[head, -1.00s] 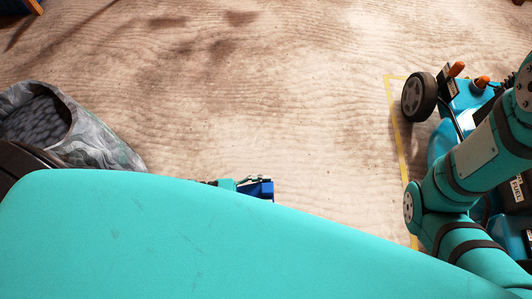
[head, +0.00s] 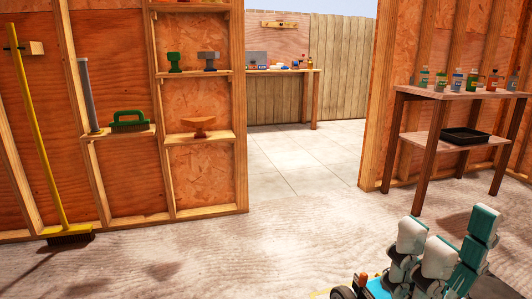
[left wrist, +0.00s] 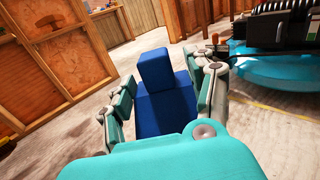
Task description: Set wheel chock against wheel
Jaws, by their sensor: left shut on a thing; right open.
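A blue wheel chock (left wrist: 165,115), stepped in shape, is held in my left gripper (left wrist: 160,78) in the left wrist view. The fingers close on it from both sides, and it is clear of the floor. The blue mower (left wrist: 275,66) with a black top stands to the right of the chock, apart from it. In the head view only a bit of the mower (head: 376,288) and one dark wheel (head: 343,293) show at the bottom edge. My right gripper (head: 445,238) is open and empty above the mower. My left gripper is outside the head view.
A shelf table (head: 465,92) with bottles and a black tray (head: 465,135) stands at the right. A broom (head: 40,150) leans on the left wall. An open doorway leads to a workbench (head: 285,70). The floor (head: 200,262) at centre is clear.

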